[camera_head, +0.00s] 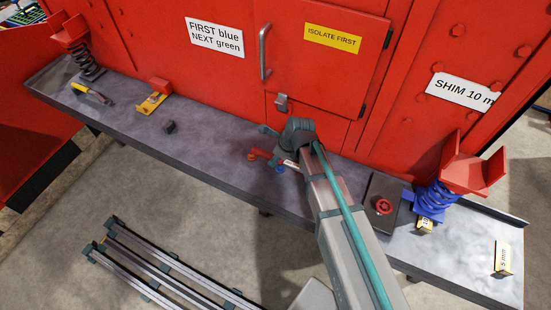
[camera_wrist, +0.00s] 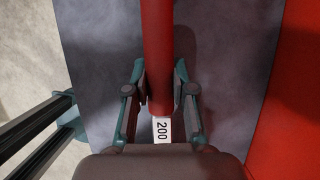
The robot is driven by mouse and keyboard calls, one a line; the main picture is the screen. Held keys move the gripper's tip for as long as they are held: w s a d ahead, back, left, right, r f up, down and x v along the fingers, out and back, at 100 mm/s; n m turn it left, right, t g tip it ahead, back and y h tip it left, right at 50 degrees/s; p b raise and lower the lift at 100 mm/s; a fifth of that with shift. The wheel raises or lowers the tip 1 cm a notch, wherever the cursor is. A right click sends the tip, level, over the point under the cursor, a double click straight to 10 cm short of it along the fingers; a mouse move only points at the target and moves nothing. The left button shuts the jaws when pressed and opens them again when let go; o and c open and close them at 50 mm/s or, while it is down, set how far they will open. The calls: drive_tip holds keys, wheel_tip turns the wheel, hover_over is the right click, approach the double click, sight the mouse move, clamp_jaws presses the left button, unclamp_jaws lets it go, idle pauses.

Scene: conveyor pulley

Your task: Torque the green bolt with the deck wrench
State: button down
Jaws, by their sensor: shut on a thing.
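My gripper (camera_wrist: 159,78) is shut on this red bar, one finger on each side. In the head view my gripper (camera_head: 283,150) is low over the grey deck, mostly behind my own arm. A red piece of the wrench (camera_head: 262,153) sticks out to its left. A small orange part (camera_head: 252,157) and a small blue part (camera_head: 280,169) show beside it. I cannot make out a green bolt in either view.
The red wall with a door (camera_head: 320,60) stands behind the deck (camera_head: 215,125). Left on the deck are a yellow-handled tool (camera_head: 92,95), a yellow-and-red bracket (camera_head: 153,99) and a dark block (camera_head: 170,127).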

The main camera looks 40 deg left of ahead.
drive_tip(key=shift+r, duration=0.15)
drive_tip(key=shift+r+p, duration=1.3)
drive_tip(key=shift+r, duration=3.4)
